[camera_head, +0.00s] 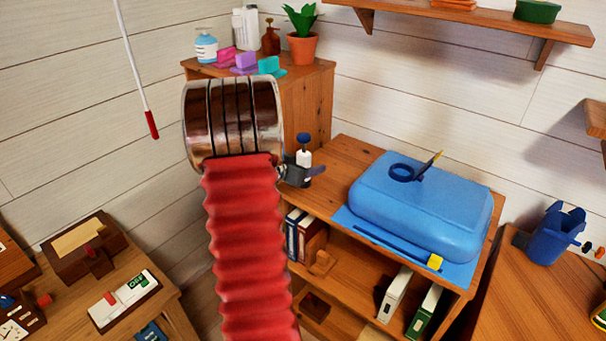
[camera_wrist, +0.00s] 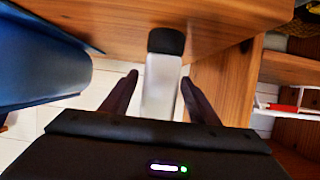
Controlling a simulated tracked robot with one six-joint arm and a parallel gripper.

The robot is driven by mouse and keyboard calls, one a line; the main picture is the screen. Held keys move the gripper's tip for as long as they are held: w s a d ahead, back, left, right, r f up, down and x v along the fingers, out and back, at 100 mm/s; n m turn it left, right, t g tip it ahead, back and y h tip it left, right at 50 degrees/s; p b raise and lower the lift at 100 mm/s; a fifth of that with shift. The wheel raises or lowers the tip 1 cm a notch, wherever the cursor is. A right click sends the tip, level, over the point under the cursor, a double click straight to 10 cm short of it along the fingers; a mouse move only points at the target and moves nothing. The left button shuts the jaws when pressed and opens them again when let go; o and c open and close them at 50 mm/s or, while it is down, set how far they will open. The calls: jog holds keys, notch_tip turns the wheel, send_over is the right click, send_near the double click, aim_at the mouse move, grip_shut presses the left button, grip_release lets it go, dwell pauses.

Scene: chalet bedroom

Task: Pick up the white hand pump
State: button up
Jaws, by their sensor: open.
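The white hand pump (camera_head: 304,157) stands upright at the left end of the wooden shelf unit's top in the head view, with a dark blue-black end on top. In the wrist view the pump (camera_wrist: 161,82) shows as a pale body with a black end, lying between my two dark fingers. My gripper (camera_head: 303,172) is at the pump's lower part in the head view, partly hiding it. In the wrist view my gripper (camera_wrist: 160,78) is open, with a gap visible on each side of the pump. The pump's near end is hidden by my gripper body.
A taller cabinet (camera_head: 312,100) with bottles and a potted plant (camera_head: 302,35) stands behind.

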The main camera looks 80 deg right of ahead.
jog(key=shift+s+d+f, duration=0.2)
jog(key=shift+d+f, duration=0.05)
jog(key=shift+d, duration=0.3)
jog(key=shift+c, duration=0.6)
grip_shut()
jog(key=shift+r, duration=0.15)
notch_tip(320, 180, up, 10)
dwell(0.6)
dwell(0.3)
